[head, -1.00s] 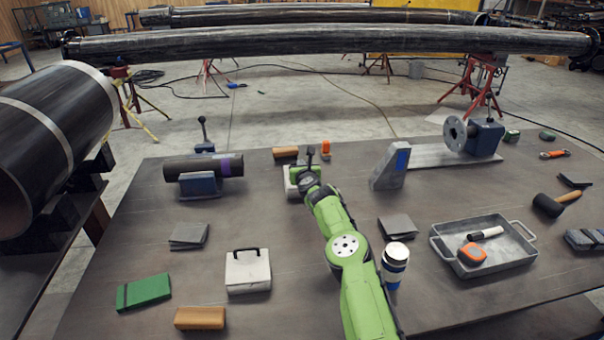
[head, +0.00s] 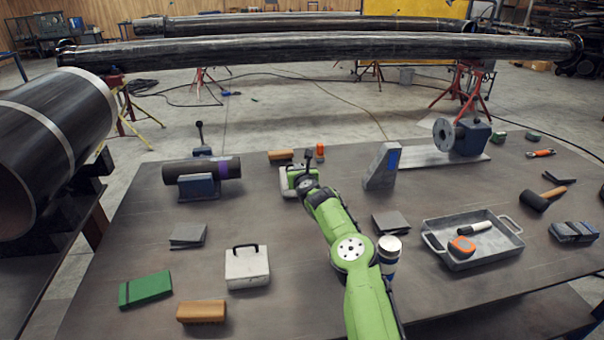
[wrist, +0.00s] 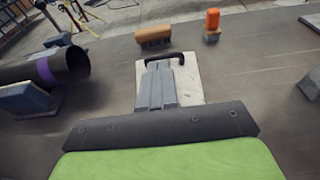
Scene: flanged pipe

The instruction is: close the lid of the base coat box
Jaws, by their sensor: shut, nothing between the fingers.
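A white box with a black handle (wrist: 187,78) lies under my gripper (wrist: 158,66) in the wrist view. My gripper's grey fingers are together and empty, over the box's left part near the handle; I cannot tell whether they touch it. In the head view this box (head: 285,183) is mostly hidden behind my green arm, so the state of its lid is unclear. A second white box (head: 247,267) with a black handle stands at the front of the table, its lid looking shut. I cannot read a label on either box.
A dark pipe piece (head: 205,170) on a blue support lies left of my gripper. A brown block (head: 281,155) and an orange item (head: 320,151) stand just behind. A grey angled block (head: 382,166) is to the right. A metal tray (head: 472,243) stands further right.

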